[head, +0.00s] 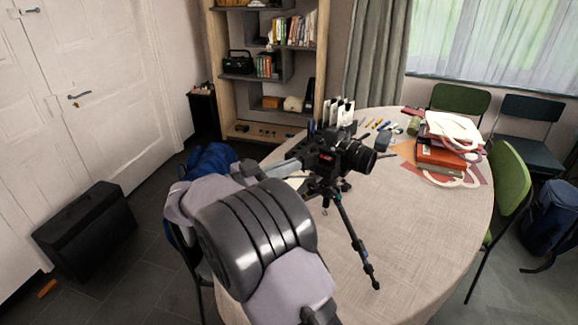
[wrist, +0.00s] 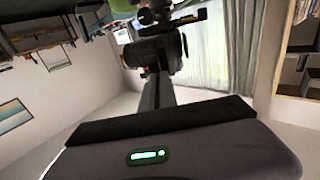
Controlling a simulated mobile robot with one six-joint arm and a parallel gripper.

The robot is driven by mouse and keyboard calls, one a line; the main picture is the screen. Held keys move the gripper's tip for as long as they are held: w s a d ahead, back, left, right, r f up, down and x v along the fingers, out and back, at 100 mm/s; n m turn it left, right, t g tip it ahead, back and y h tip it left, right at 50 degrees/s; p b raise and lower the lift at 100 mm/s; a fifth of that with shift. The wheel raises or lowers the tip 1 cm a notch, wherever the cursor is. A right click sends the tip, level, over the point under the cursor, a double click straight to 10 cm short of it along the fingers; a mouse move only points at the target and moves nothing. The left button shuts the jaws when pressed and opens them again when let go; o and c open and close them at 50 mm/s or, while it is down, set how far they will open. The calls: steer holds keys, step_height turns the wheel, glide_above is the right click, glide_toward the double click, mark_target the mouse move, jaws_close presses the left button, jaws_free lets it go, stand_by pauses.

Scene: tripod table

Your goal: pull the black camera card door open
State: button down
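The black camera (head: 345,154) sits on a small tripod (head: 345,212) on the round table, its lens facing right in the head view. In the wrist view the camera (wrist: 153,52) appears upside down near the top middle. My gripper (head: 311,147) reaches the left side of the camera, and my arm covers part of that area. In the wrist view my gripper (wrist: 155,76) shows as one narrow dark finger shape ending at or close to the camera body. The gap between the fingers is not visible. The card door cannot be made out, and contact is unclear.
The table (head: 430,245) is bare at the front right. A bookshelf (head: 219,90) stands behind.

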steer(key=c, duration=1.6)
jaws_free()
steer(key=shift+d, duration=0.1)
steer(key=shift+c, duration=0.2)
steer(key=p+v, duration=0.5)
steer(key=v, duration=1.2)
steer(key=shift+a, duration=0.2)
steer(key=shift+s, duration=0.15)
